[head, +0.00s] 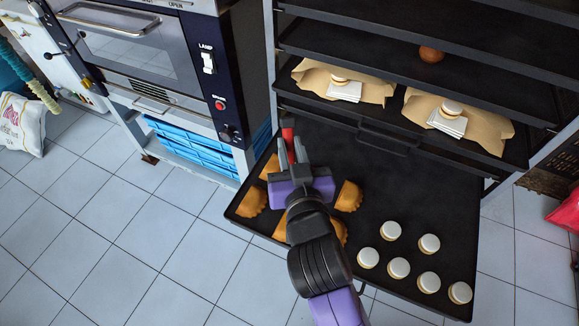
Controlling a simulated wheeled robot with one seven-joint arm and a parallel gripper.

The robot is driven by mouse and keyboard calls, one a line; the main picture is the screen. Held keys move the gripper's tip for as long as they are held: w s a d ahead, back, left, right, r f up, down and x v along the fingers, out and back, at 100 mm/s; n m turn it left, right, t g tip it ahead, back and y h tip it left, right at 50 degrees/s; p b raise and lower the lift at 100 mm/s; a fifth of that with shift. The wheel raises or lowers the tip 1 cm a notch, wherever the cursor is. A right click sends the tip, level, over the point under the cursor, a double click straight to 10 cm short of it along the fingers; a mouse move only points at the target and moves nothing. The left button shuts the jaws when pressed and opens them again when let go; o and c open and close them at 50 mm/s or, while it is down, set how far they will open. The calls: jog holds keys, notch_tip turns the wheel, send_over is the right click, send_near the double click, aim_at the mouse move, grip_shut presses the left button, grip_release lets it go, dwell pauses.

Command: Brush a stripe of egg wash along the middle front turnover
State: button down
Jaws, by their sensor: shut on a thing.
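The turnovers are golden half-rounds on a black tray (408,190). One turnover (250,203) lies at the tray's left edge, one (270,168) behind it, and one (349,196) right of my gripper. Parts of others show beside my arm, one (280,231) on its left and one (341,232) on its right; my arm hides the rest. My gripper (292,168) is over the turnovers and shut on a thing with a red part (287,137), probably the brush. Its bristles are hidden, so I cannot tell whether it touches a turnover. I see no egg wash.
Several white-topped round pastries (398,267) stand at the tray's right front. An oven (145,50) stands left, above blue crates (190,145).

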jog(key=shift+s+f+b, duration=0.1)
jog(key=shift+f+b, duration=3.8)
jog(key=shift+b, duration=0.1)
jog(key=shift+f+b, duration=0.5)
jog(key=shift+f, duration=0.15)
jog(key=s, duration=0.1)
jog(key=s+a+b, duration=0.1)
jog(key=s, duration=0.1)
jog(key=shift+s+a+r, duration=0.15)
jog(key=shift+s, duration=0.15)
jog(key=shift+w+d, duration=0.35)
jog(key=shift+w, duration=0.55)
jog(key=shift+w+d, duration=0.3)
jog(key=shift+w, duration=0.6)
